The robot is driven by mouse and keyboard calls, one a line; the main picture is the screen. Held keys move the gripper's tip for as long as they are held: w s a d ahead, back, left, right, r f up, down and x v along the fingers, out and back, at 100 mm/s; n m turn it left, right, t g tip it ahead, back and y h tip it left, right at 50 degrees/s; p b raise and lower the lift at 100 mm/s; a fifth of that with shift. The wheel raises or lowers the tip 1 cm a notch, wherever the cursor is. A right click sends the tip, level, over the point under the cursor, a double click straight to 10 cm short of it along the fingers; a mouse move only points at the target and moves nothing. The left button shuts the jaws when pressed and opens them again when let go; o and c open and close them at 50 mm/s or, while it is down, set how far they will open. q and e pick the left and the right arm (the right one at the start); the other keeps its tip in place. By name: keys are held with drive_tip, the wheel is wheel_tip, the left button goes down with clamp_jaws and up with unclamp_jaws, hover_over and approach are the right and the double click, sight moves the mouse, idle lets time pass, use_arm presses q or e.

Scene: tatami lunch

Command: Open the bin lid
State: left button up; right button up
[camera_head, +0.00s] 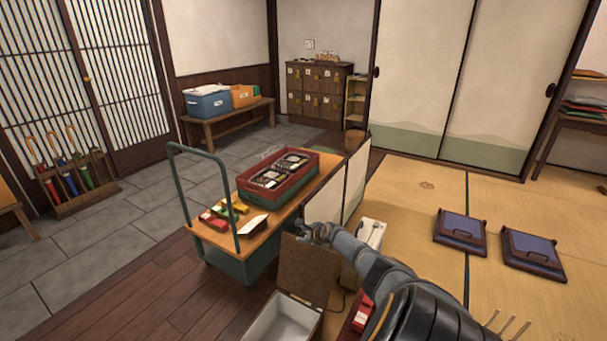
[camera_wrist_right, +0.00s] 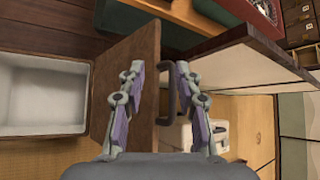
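The bin (camera_head: 283,322) is a pale open box on the floor at the bottom of the head view, its inside showing empty. It also shows at the left of the right wrist view (camera_wrist_right: 42,97). Its brown wooden lid (camera_head: 308,268) stands up steeply at the bin's far edge. In the wrist view the lid (camera_wrist_right: 143,75) appears nearly edge-on, with a dark handle (camera_wrist_right: 170,90) on its right face. My right gripper (camera_head: 316,233) is at the lid's upper edge. Its fingers (camera_wrist_right: 160,105) are apart, with the handle and part of the lid between them in the picture; contact is unclear. My left gripper is out of view.
A cart (camera_head: 262,225) with a red-rimmed crate (camera_head: 300,178) stands just behind the lid. A white appliance (camera_head: 370,233) and a red item (camera_head: 363,312) lie close by my right arm. Wooden floor is clear left of the bin.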

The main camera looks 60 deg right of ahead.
wheel_tip(320, 180, up, 6)
drive_tip(key=shift+r, duration=0.25)
drive_tip(key=shift+w, duration=0.1)
idle(0.4)
